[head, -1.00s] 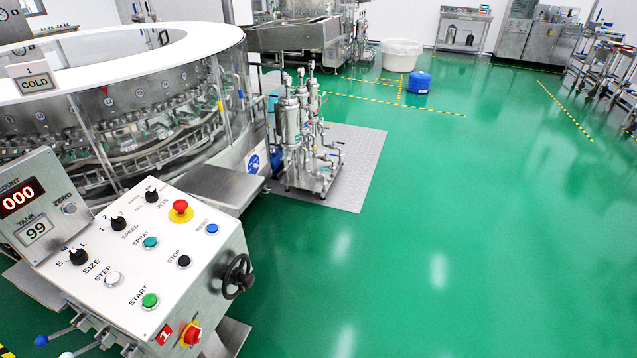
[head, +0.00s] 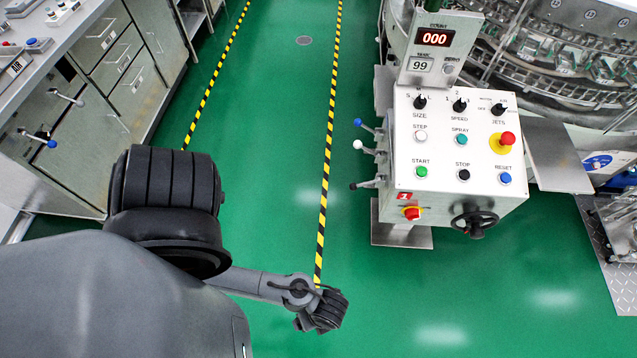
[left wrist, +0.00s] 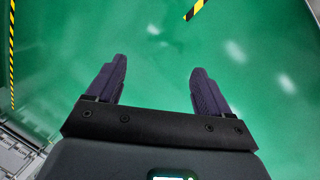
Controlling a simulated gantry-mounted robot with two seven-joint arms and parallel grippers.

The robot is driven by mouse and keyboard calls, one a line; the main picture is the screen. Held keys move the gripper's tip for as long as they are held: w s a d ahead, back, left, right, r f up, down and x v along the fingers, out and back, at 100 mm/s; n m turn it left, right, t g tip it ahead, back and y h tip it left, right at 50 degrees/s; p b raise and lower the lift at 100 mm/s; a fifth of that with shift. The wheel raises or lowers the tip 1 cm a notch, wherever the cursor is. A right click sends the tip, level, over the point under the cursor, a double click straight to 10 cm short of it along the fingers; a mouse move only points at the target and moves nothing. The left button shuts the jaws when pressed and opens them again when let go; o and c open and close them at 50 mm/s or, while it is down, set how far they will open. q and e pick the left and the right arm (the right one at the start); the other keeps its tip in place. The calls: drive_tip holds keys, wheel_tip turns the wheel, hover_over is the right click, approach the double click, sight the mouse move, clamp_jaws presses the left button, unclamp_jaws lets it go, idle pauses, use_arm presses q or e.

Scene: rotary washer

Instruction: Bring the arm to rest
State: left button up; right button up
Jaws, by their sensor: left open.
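My left gripper (left wrist: 158,66) is open and empty in the left wrist view. Its two dark fingers stand apart over bare green floor, touching nothing. In the head view my left arm (head: 165,200) comes in from the lower left, with its thin forearm (head: 250,282) reaching right to a dark end near the bottom middle. I cannot make out the fingers there. My right arm and right gripper are in neither view.
The washer control panel (head: 455,140) stands right of my arm, with side levers (head: 365,145) and a black handwheel (head: 475,218). A cabinet (head: 100,50) stands upper left. Green floor (head: 270,130) between them is clear, crossed by yellow-black tape (head: 327,150).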

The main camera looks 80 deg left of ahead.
use_arm(q)
drive_tip(key=w+a+r+n+t, duration=0.3)
drive_tip(key=w+a+r+n, duration=0.3)
drive_tip(key=r, duration=0.3)
drive_tip(key=w+a+r+n+t, duration=0.3)
drive_tip(key=w+r+n, duration=0.35)
drive_tip(key=r, duration=0.25)
wheel_tip(320, 180, up, 38)
drive_tip(key=n+p, duration=0.1)
drive_tip(key=p, duration=3.7)
drive_tip(key=shift+s+f+h, duration=0.15)
drive_tip(key=shift+s+h, duration=0.15)
drive_tip(key=shift+s, duration=0.05)
drive_tip(key=shift+d, duration=0.1)
